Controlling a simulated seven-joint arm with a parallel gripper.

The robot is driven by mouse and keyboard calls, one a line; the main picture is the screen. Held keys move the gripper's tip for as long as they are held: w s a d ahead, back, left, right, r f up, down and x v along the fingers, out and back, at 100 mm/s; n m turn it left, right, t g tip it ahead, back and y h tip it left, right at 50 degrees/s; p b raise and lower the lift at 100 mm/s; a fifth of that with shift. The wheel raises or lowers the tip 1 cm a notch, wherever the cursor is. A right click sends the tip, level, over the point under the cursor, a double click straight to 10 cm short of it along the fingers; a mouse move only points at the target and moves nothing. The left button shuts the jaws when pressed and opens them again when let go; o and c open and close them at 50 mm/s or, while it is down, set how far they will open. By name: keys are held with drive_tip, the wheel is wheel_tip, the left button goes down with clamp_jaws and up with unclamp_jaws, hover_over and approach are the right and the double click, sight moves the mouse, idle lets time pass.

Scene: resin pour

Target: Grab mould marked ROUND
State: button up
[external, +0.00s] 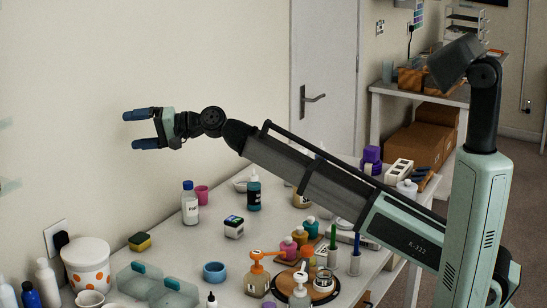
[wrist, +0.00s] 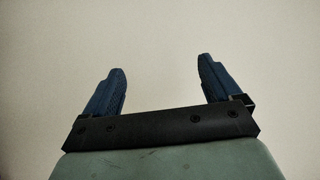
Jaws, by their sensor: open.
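My gripper (external: 130,130) is open and empty, held high above the left part of the table and pointing left toward the wall. In the wrist view my gripper (wrist: 161,66) shows two blue fingers apart with only plain wall beyond. No marking ROUND can be read in either view. Two pale translucent box-like pieces with teal tabs stand at the table's front left, one on the left (external: 130,284) and one beside it (external: 178,295); I cannot tell whether they are moulds. A small blue round dish (external: 214,273) stands to their right.
A white bottle with a blue cap (external: 190,207), a pink cup (external: 202,194), a dark teal bottle (external: 253,194) and a small box (external: 233,228) stand mid-table. A sponge (external: 139,242) and dotted pot (external: 86,263) are left. Pump bottles crowd a round board at the front.

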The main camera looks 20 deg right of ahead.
drive_tip(key=s+f+n+g+h, duration=0.2)
drive_tip(key=s+f+n+h, duration=0.1)
drive_tip(key=s+f+n, duration=0.25)
drive_tip(key=n+g+h, duration=0.3)
drive_tip(key=n+h, duration=0.9)
drive_tip(key=h, duration=0.1)
hover_over(212, 267)
drive_tip(key=s, duration=0.3)
wheel_tip(212, 267, down, 16)
drive_tip(key=f, duration=1.2)
drive_tip(key=shift+w+a+f, duration=0.15)
drive_tip(key=shift+w+f, duration=0.1)
drive_tip(key=shift+w, duration=0.1)
drive_tip(key=c, duration=1.1)
